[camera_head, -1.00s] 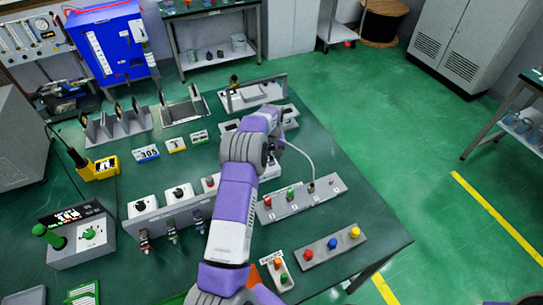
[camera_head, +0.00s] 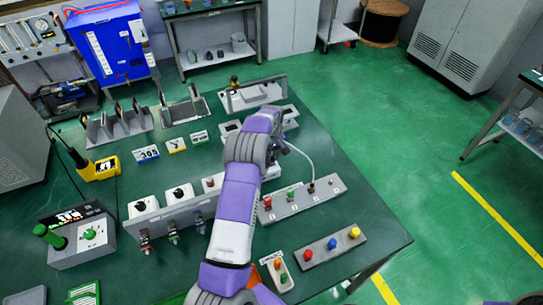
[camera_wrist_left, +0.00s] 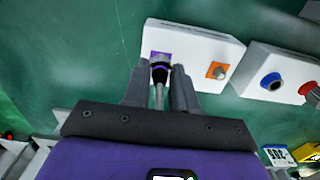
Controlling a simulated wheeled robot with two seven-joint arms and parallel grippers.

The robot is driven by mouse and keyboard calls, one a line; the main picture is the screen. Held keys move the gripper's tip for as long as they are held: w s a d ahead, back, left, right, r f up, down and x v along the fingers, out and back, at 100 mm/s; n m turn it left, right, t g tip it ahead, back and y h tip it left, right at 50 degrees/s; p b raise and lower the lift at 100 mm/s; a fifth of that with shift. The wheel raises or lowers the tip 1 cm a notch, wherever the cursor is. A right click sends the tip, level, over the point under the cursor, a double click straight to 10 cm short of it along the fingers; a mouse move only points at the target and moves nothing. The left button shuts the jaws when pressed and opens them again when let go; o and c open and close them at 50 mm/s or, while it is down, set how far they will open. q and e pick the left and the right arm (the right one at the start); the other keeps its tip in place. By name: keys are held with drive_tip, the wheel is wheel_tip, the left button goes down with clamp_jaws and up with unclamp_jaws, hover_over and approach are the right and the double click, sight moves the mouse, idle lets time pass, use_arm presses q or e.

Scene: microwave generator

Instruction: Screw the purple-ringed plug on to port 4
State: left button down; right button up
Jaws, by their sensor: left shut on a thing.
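In the left wrist view, the purple-ringed plug (camera_wrist_left: 160,72) is between the fingers of my left gripper (camera_wrist_left: 160,83), which are shut on it. It sits at a purple square on a white box (camera_wrist_left: 196,48); whether it touches the box is unclear. In the head view my left wrist (camera_head: 258,135) hides the gripper and plug. A pale cable (camera_head: 306,160) runs from behind the wrist to the third position of a grey port strip (camera_head: 322,197). The fourth position, likely port 4 (camera_head: 333,178), is at the strip's right end, with no cable. My right gripper is out of view.
Red (camera_head: 267,202) and green (camera_head: 291,193) caps stand on the strip's left positions. A button bar (camera_head: 331,248) lies in front of it. An orange square with a metal post (camera_wrist_left: 217,71) is beside the plug. Bare green tabletop (camera_head: 365,205) lies right of the strip.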

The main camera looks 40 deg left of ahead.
use_arm(q)
drive_tip(key=n, duration=0.6)
drive_tip(key=shift+r+p, duration=0.1)
drive_tip(key=shift+p, duration=0.25)
drive_tip(key=n, duration=0.6)
drive_tip(key=shift+n+p, duration=0.4)
drive_tip(key=n, duration=0.6)
drive_tip(key=shift+p, duration=0.35)
drive_tip(key=n, duration=0.7)
drive_tip(key=shift+w+a+p, duration=0.1)
drive_tip(key=shift+p, duration=0.2)
drive_tip(key=c, duration=0.9)
unclamp_jaws()
